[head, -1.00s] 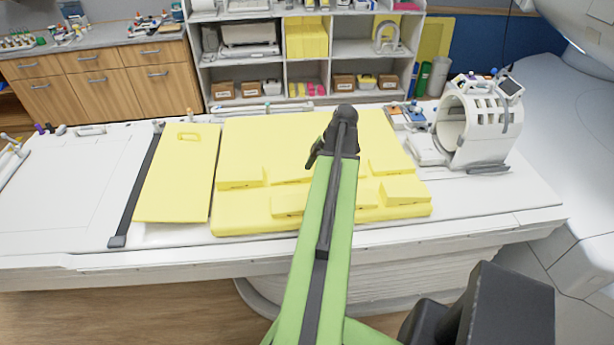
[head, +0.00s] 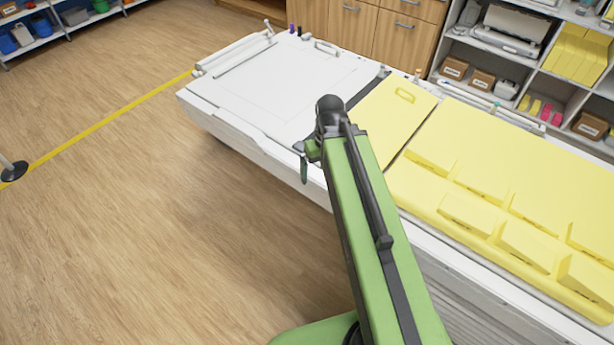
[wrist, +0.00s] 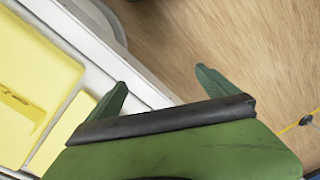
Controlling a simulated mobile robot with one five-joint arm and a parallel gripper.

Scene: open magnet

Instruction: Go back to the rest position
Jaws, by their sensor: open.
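My gripper shows in the wrist view (wrist: 158,92) with its two green fingers spread wide and nothing between them. Behind the fingers lie the white table edge and the wood floor. In the head view my gripper (head: 304,165) hangs at the end of my green arm, near the front edge of the white patient table (head: 285,85). Only part of the gripper shows there, and its fingertips look clear of the table.
Yellow pads (head: 480,165) cover the table's right part. A thinner yellow board (head: 390,115) lies beside them. Wooden cabinets (head: 350,35) and shelves (head: 500,60) stand behind. A black post base (head: 12,171) stands far left. The wood floor (head: 130,220) at left is clear.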

